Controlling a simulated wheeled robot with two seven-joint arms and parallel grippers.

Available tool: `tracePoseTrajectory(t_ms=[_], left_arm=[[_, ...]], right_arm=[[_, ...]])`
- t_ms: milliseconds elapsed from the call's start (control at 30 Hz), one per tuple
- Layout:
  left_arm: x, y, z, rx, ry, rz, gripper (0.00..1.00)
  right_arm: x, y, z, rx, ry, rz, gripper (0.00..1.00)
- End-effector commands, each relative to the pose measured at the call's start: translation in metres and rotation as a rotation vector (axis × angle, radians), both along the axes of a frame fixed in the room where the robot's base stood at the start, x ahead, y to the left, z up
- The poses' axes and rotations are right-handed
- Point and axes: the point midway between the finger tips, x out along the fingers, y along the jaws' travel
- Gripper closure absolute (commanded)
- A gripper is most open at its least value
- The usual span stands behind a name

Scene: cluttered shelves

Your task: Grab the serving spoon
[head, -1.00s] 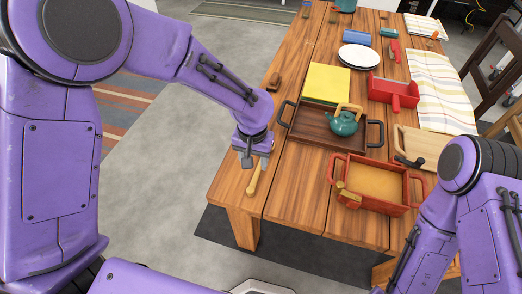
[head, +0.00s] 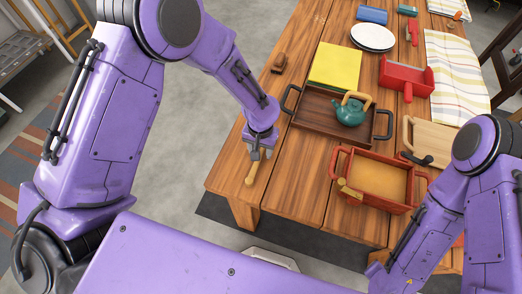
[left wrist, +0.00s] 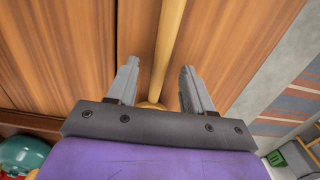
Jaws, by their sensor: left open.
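The serving spoon (head: 251,174) looks like a light wooden utensil lying on the table near its left front edge. In the head view only the rounded end of its handle shows below my left gripper (head: 259,153). In the left wrist view the pale handle (left wrist: 170,45) runs between the two grey fingers of my left gripper (left wrist: 157,72). The fingers are apart, with a gap on each side of the handle. The rest of the spoon is hidden under the gripper. My right arm enters at the right, but its gripper is out of view.
A dark tray (head: 308,126) holding a teal teapot (head: 349,111) stands right of the gripper. The wood around the spoon is clear.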

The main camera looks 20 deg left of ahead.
Motion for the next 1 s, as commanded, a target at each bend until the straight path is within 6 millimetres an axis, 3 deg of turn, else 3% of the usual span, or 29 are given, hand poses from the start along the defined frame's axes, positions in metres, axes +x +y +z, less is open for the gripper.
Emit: tracePoseTrajectory(t_ms=[233, 367, 400, 767, 867, 1000], left_arm=[[0.000, -0.001, -0.003, 0.000, -0.001, -0.003, 0.52], [0.000, -0.001, -0.003, 0.000, -0.001, -0.003, 0.94], [0.000, -0.001, -0.003, 0.000, -0.001, -0.003, 1.00], [0.001, -0.001, 0.001, 0.000, -0.002, -0.002, 1.00], [0.001, -0.001, 0.010, 0.000, -0.003, -0.003, 1.00], [-0.007, -0.009, 0.042, 0.001, -0.006, -0.006, 1.00]], right_arm=[[0.000, 0.000, 0.000, 0.000, 0.000, 0.000, 0.46], [0.000, 0.000, 0.000, 0.000, 0.000, 0.000, 0.46], [0.000, 0.000, 0.000, 0.000, 0.000, 0.000, 0.46], [0.000, 0.000, -0.002, 0.000, 0.000, 0.000, 0.46], [0.000, 0.000, -0.005, 0.000, 0.000, 0.000, 0.46], [0.000, 0.000, -0.010, 0.000, 0.000, 0.000, 0.46]])
